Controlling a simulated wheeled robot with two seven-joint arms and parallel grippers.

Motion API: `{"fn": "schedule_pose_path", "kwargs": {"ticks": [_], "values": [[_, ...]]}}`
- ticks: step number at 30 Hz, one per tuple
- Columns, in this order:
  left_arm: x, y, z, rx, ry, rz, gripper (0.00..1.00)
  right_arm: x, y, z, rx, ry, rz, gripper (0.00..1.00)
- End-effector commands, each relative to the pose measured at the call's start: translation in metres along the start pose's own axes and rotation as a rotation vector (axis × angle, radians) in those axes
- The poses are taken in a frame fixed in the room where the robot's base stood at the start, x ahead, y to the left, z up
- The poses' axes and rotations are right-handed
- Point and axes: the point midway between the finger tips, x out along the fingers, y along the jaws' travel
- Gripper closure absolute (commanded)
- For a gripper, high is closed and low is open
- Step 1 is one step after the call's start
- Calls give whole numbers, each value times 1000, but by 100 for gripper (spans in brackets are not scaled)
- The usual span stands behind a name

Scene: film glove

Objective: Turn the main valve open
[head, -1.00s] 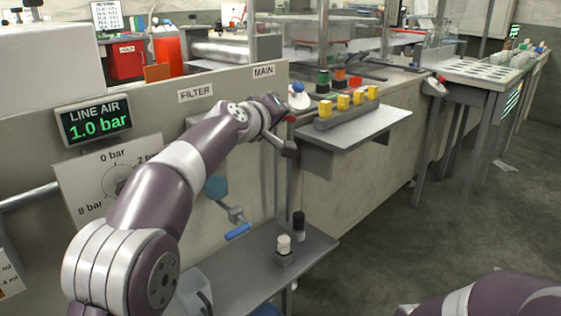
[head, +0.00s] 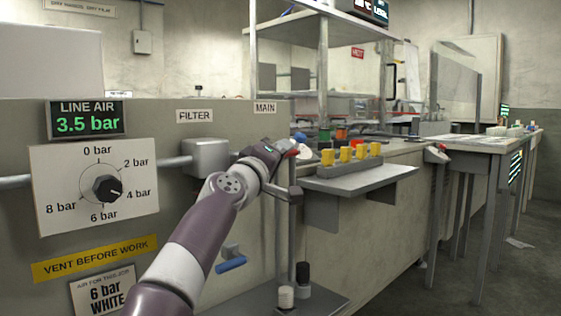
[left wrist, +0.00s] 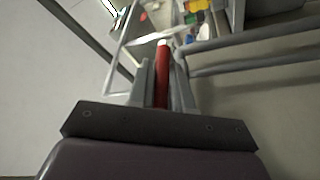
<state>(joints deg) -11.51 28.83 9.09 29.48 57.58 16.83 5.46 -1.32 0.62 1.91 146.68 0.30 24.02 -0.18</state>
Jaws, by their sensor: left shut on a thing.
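The MAIN label (head: 265,107) is on the grey panel, with my left gripper (head: 284,150) just below and right of it. In the left wrist view, my left gripper (left wrist: 162,88) is shut on a red valve handle (left wrist: 162,62) with a pale tip, a finger on each side. In the head view only a small red bit of the handle (head: 292,153) shows; my gripper and wrist hide the rest and most of the valve body. The line air display (head: 87,118) reads 3.5 bar. My right gripper is not in view.
A pressure dial (head: 107,189) points near 4 bar. A grey filter box (head: 206,158) sits on the pipe left of my wrist. A blue-handled lever (head: 231,264) is below my arm. Open floor lies right.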

Motion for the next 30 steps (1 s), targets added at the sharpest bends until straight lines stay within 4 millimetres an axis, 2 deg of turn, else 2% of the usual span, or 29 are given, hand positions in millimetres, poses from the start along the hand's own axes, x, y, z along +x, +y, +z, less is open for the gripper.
{"fn": "schedule_pose_path", "kwargs": {"ticks": [9, 10, 11, 12, 20, 23, 26, 30], "values": [[-1, 4, -5, 0, 12, 6, 100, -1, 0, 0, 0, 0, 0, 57], [-1, 4, -5, 0, 13, 6, 71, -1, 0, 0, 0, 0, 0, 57], [-1, 4, -5, 0, 12, 5, 61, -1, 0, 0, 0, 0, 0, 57], [-1, 3, -4, 0, 11, 5, 58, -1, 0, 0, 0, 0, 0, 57], [-1, 1, -2, 0, 6, 2, 58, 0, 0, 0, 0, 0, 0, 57], [-7, -1, 0, 1, 6, 3, 58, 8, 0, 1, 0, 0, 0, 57], [-22, -3, 1, 0, 7, 4, 58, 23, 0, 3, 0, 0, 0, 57], [-52, -5, 2, 1, 8, 4, 58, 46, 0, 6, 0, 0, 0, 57]]}}
